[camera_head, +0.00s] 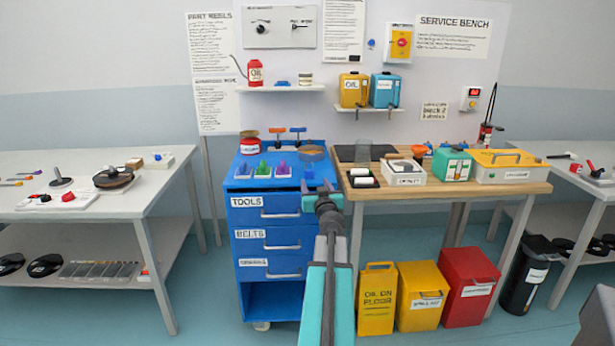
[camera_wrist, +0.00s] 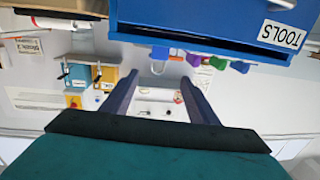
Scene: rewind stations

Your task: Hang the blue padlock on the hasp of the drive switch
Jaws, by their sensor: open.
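The drive switch appears to be the yellow box with a red centre (camera_head: 401,43) on the back wall, right of centre. It also shows upside down at the left of the wrist view (camera_wrist: 73,101). The hasp is too small to make out. My gripper (camera_head: 319,187) is open and empty, in front of the right edge of the blue tool cabinet and well below the switch. In the wrist view its two fingers (camera_wrist: 160,100) stand apart with nothing between them.
The blue cabinet (camera_head: 238,208) carries coloured items on top. The wooden bench (camera_head: 450,190) at right holds bins and boxes. A wall shelf with yellow (camera_head: 354,91) and blue (camera_head: 385,91) cans sits below the switch. Bins stand under the bench.

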